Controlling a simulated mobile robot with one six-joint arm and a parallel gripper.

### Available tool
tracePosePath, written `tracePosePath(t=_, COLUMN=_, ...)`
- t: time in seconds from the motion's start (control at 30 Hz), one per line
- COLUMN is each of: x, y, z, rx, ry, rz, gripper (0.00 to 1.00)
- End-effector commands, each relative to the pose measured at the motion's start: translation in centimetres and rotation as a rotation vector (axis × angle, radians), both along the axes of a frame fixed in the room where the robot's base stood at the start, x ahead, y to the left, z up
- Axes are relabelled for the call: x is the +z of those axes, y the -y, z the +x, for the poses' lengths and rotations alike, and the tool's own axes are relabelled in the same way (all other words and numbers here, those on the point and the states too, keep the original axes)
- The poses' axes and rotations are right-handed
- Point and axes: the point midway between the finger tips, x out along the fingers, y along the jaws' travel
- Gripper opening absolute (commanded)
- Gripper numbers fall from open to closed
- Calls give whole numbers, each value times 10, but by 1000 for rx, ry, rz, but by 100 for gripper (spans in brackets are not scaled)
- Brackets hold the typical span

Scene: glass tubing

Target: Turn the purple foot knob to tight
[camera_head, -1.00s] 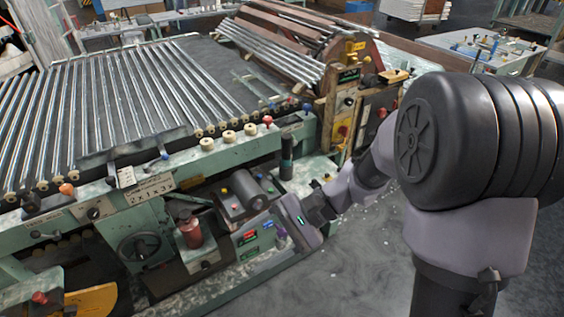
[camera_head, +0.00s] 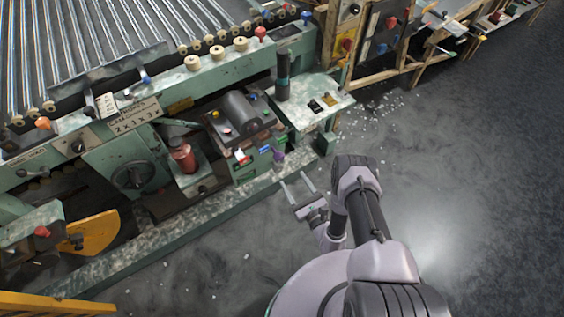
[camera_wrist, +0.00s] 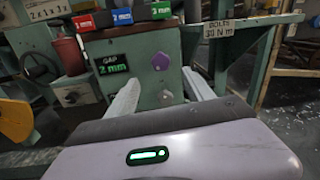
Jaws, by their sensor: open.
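The purple foot knob (camera_head: 278,155) sits low on the front end of the green machine, beside the lit display. In the wrist view a purple knob (camera_wrist: 160,61) stands out from the green panel, between and beyond my finger ends. A paler, small round fitting (camera_wrist: 166,97) shows below it. My gripper (camera_head: 295,179) is open and empty, its two fingers pointing at the panel. It is apart from the knob, over the floor just in front of the machine. Whether the knob is loose or tight cannot be told.
A display (camera_wrist: 112,65) reading "GAP 2 mm" is left of the knob. Red, blue and green labelled blocks (camera_wrist: 122,17) lie above. A green frame leg (camera_wrist: 254,65) and a bolts tag (camera_wrist: 222,28) are at right. The grey floor (camera_head: 420,150) at right is open.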

Motion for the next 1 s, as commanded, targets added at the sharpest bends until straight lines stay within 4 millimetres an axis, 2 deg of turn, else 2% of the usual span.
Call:
tracePosePath(t=0.03, x=-6, y=-9, z=14, rx=4, ry=5, rz=-2, gripper=61)
tracePosePath(t=0.1, x=-6, y=-19, z=32, rx=5, ry=5, rz=0, gripper=61)
tracePosePath(t=0.3, x=-4, y=-41, z=72, rx=2, ry=2, rz=1, gripper=61)
tracePosePath(t=0.5, x=-1, y=-50, z=90, rx=1, ry=0, rz=2, gripper=61)
tracePosePath(t=0.77, x=0, y=-51, z=91, rx=1, ry=-1, rz=2, gripper=61)
tracePosePath(t=1.0, x=0, y=-51, z=91, rx=1, ry=-1, rz=2, gripper=16)
